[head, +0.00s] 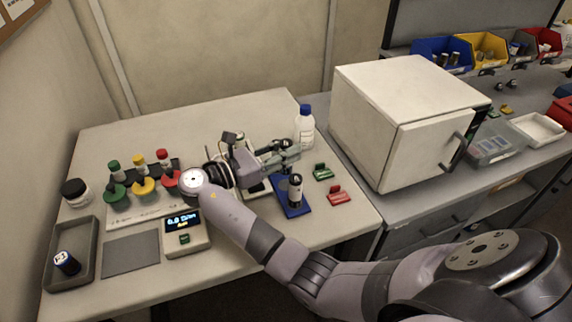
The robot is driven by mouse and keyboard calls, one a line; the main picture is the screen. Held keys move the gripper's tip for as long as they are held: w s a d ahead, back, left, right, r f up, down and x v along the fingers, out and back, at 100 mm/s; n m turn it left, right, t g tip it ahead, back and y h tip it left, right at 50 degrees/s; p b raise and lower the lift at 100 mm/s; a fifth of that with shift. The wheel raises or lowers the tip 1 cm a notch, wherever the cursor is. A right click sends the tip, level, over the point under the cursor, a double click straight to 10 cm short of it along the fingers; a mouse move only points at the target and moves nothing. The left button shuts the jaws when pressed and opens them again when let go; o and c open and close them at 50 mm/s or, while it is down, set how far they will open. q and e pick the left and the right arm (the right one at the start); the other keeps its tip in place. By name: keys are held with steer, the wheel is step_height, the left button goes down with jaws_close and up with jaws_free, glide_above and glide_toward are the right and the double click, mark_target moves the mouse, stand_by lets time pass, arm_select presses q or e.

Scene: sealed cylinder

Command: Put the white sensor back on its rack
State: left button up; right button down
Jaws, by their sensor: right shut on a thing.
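My right gripper (290,153) is above the middle right of the bench, with its fingers pointing right. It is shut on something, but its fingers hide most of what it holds. I cannot clearly pick out the white sensor; it may be the thing held. A dark cylinder with a white label (295,190) stands upright on a blue base (293,209), just below and in front of the fingers. A pale-edged fixture (256,191) shows partly behind my wrist; I cannot tell whether it is the rack. My left gripper is not in view.
A meter with a lit display (186,232) sits beside a grey pad (130,254). A grey tray (89,228) holds a dark cylinder. Green, yellow and red-capped items stand at left. A blue-capped bottle (304,128) is close behind the gripper. A white oven-like box (378,110) stands right.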

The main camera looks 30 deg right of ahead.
steer(key=shift+f, duration=0.7)
step_height(320, 180, down, 3)
steer(key=shift+r, duration=0.15)
steer(key=shift+f, duration=0.4)
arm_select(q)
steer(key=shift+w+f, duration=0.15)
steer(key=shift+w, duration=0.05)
arm_select(e)
steer(key=shift+f, duration=0.1)
steer(key=c, duration=1.3)
jaws_free()
steer(key=shift+f, duration=0.1)
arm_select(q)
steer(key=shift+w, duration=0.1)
